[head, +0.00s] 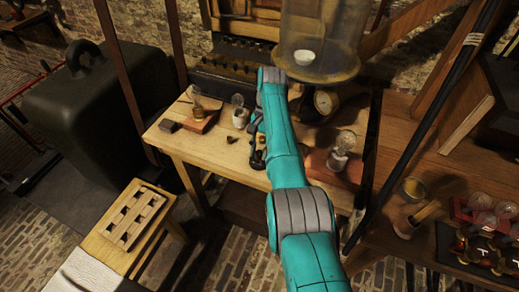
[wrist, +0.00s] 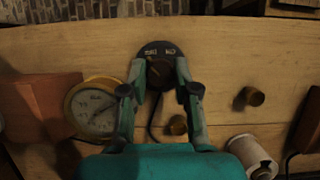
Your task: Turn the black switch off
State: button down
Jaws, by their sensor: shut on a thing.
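The black switch (wrist: 160,72) is a dark knob on a round black plate with two small pale labels, set on the wooden table. In the wrist view my gripper (wrist: 160,68) has one finger on each side of the knob and is shut on it. Which way the knob points is too dark to tell.
A brass gauge (wrist: 95,106) stands close left of my fingers in the wrist view. The table (head: 225,158) also holds a bulb on a wooden base (head: 203,120). A glass vessel (head: 320,45) hangs above.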

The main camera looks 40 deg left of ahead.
jog(key=c, duration=0.9)
grip_release()
jog(key=shift+o, duration=0.2)
jog(key=v, duration=0.7)
jog(key=shift+r, duration=0.2)
jog(key=shift+w, duration=0.1)
